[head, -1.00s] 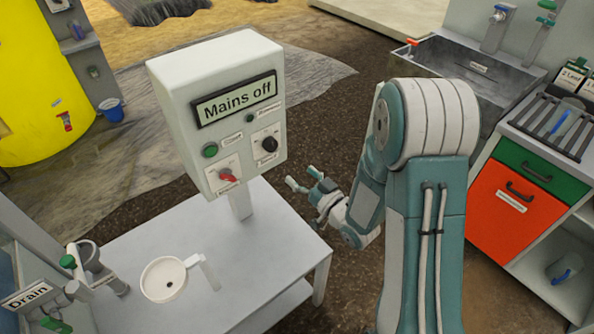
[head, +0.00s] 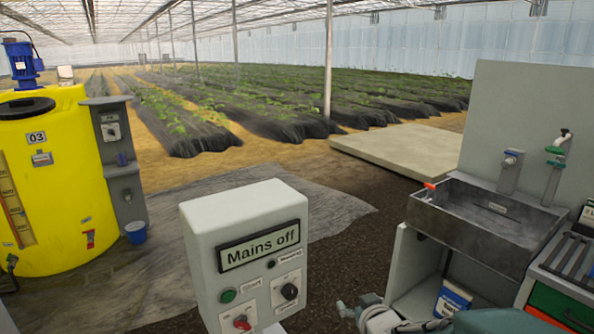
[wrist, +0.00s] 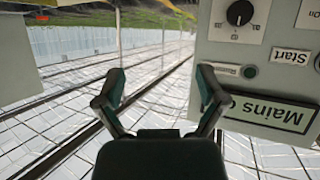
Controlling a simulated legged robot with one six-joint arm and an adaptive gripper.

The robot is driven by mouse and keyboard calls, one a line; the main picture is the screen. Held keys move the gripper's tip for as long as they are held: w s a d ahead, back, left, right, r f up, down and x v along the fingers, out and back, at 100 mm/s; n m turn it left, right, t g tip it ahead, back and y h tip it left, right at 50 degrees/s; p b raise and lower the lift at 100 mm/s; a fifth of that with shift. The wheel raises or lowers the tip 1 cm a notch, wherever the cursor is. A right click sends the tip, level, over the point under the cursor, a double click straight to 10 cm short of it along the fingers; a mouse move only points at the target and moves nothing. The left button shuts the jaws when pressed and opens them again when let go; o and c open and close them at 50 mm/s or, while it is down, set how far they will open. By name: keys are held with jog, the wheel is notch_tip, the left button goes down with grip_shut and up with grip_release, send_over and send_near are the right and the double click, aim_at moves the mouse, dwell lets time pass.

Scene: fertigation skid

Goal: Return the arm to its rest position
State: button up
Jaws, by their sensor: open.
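My gripper (wrist: 158,88) is open and empty in the wrist view, its two fingers spread apart. In the head view only part of my gripper (head: 352,308) shows low in the picture, to the right of the control box (head: 243,215). The box is white, with a "Mains off" display, a green Start button, a black knob and a red knob. In the wrist view the control box (wrist: 262,70) appears upside down at the right, beside the right finger; I cannot tell how far apart they are. Most of my arm is below the head view.
A grey sink (head: 480,222) with taps stands at the right, beside a rack cabinet (head: 560,295). Dark soil lies between the box and the sink. Crop rows stretch behind.

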jog(key=s+d+r+m+g+h, duration=0.1)
jog(key=s+r+g, duration=0.2)
jog(key=s, duration=0.9)
jog(key=s+d+r+m+g+h, duration=0.1)
jog(key=s+r+g, duration=0.3)
jog(key=s, duration=0.8)
jog(key=shift+d+r+m, duration=0.2)
jog(key=shift+r+m, duration=0.05)
jog(key=shift+m, duration=0.25)
jog(key=shift+s, duration=0.1)
